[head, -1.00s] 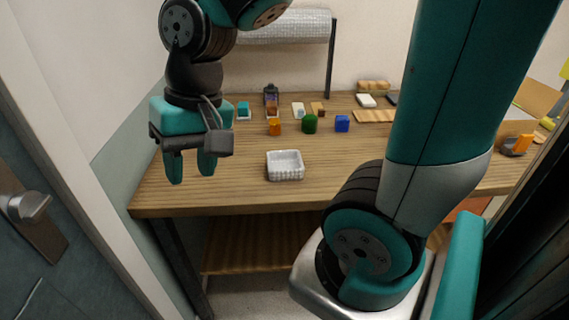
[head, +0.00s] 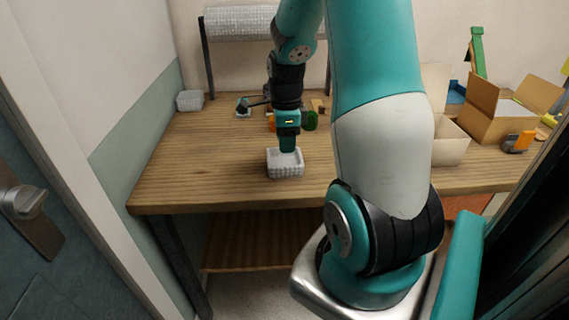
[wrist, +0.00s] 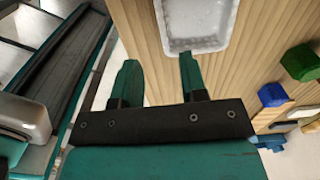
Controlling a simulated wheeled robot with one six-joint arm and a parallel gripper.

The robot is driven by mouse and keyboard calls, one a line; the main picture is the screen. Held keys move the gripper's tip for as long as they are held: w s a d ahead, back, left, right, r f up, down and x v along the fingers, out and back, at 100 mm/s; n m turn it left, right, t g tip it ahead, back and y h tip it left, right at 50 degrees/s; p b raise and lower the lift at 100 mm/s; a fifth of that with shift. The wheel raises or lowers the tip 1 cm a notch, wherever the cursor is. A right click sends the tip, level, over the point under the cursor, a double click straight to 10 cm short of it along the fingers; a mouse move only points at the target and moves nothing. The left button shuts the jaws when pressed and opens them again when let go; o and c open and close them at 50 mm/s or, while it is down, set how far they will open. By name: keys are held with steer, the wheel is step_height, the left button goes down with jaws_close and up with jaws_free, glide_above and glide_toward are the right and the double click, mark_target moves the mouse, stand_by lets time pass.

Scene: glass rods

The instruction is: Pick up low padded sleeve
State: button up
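The low padded sleeve (head: 285,169) is a white, quilted, open-topped square tray on the wooden table, near its front edge. It also shows at the top of the wrist view (wrist: 196,45), partly cut off. My gripper (head: 288,149) points down at the sleeve in the head view, its fingers overlapping the sleeve's back part. In the wrist view my gripper (wrist: 160,62) is open and empty. The right fingertip overlaps the sleeve's near rim and the left one lies outside its side. I cannot tell whether they touch it.
A similar white padded sleeve (head: 190,101) stands at the back left. A green block (head: 310,121) and an orange one (head: 270,122) sit behind my gripper; a blue block (wrist: 272,95) shows in the wrist view. Cardboard boxes (head: 490,125) stand right. The table's left front is clear.

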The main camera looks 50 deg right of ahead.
mark_target(286, 167)
step_height(286, 167, down, 9)
steer(key=shift+d+r+p, duration=0.1)
steer(key=shift+d+p, duration=0.05)
steer(key=shift+p, duration=0.15)
jaws_close()
